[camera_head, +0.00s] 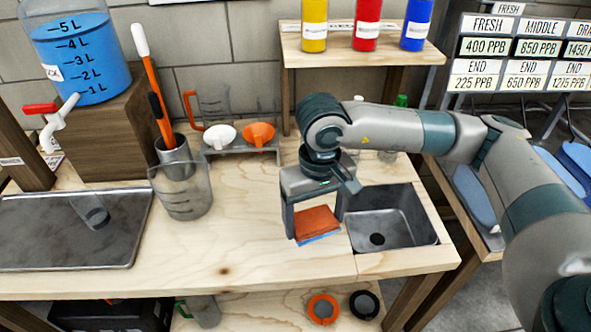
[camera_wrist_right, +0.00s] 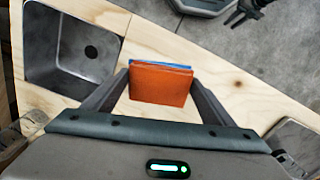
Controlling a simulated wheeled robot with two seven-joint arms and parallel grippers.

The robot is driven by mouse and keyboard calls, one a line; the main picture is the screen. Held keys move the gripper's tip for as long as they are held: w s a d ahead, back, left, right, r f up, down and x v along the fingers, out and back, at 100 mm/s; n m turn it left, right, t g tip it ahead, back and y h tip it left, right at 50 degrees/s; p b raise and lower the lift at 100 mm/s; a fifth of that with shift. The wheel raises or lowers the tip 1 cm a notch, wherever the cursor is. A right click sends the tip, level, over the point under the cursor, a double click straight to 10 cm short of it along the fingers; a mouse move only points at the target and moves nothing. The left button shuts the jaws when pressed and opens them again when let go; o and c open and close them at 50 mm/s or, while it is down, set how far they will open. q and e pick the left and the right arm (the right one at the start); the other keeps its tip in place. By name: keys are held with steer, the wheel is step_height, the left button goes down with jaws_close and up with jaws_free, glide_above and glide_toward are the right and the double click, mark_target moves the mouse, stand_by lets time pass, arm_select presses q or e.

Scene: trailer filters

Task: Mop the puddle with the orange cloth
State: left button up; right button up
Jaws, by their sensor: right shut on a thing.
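My right gripper (camera_head: 317,215) is shut on the folded orange cloth (camera_head: 315,222), above the wooden bench (camera_head: 225,245) just left of the sink. A blue layer (camera_head: 319,238) shows along the cloth's lower edge. I cannot tell whether it is part of the held bundle or a separate cloth. In the right wrist view the orange cloth (camera_wrist_right: 160,85) sits between the two fingers, with a thin blue edge behind it. I cannot make out a puddle clearly in either view. My left gripper is not in view.
A metal sink (camera_head: 391,217) is right of the gripper. A clear beaker (camera_head: 182,190) and a grey tray (camera_head: 50,240) stand to the left. A funnel rack (camera_head: 240,150) and a bottle shelf (camera_head: 360,52) are behind. The bench between beaker and gripper is clear.

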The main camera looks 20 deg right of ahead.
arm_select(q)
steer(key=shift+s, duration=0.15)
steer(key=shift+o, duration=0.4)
